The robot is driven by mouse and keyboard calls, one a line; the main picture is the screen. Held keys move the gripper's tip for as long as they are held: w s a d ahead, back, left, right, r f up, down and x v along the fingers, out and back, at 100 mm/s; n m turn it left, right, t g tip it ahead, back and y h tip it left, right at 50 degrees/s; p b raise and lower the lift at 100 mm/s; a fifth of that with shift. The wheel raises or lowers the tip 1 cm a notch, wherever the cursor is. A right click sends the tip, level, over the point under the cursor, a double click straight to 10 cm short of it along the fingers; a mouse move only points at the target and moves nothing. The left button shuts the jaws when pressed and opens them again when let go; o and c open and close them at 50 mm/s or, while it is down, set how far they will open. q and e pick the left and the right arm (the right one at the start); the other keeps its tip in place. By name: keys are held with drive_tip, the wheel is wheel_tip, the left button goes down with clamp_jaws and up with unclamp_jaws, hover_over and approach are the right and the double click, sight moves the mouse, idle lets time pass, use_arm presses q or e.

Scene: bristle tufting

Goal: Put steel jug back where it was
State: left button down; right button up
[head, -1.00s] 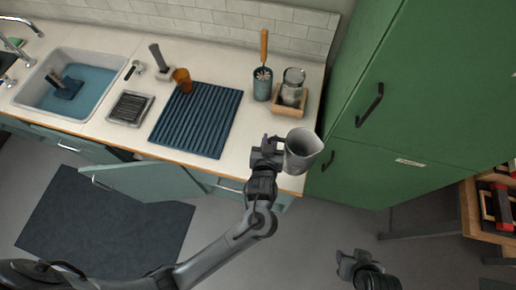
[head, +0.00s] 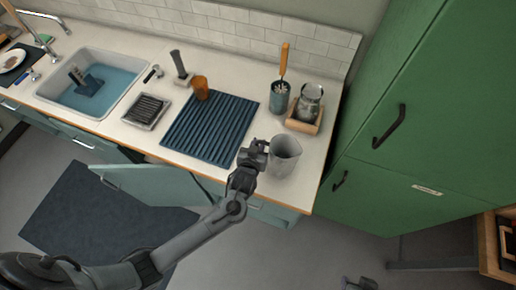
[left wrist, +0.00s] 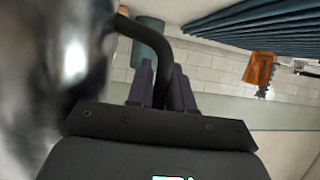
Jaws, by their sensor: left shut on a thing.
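The steel jug (head: 285,158) is upright or nearly so over the right front part of the counter in the head view. Whether its base touches the counter cannot be told. My left gripper (head: 254,154) is on the jug's left side, shut on its handle. In the left wrist view the jug (left wrist: 40,80) is a blurred shiny shape at left. Its dark curved handle (left wrist: 155,35) runs between the fingers of my left gripper (left wrist: 163,88). Only a bit of my right gripper (head: 360,284) shows at the bottom edge; its jaws cannot be made out.
The counter holds a blue ribbed mat (head: 210,130), an orange cup (head: 200,88), a brush pot (head: 279,98) and a glass jar (head: 309,98) on a wooden stand (head: 304,126). A green cabinet (head: 400,170) stands right. A cupboard door (head: 150,185) hangs open below.

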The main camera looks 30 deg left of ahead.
use_arm(q)
drive_tip(key=shift+f, duration=1.2)
drive_tip(key=shift+f, duration=0.2)
drive_tip(key=c, duration=1)
unclamp_jaws()
drive_tip(key=shift+r, duration=0.1)
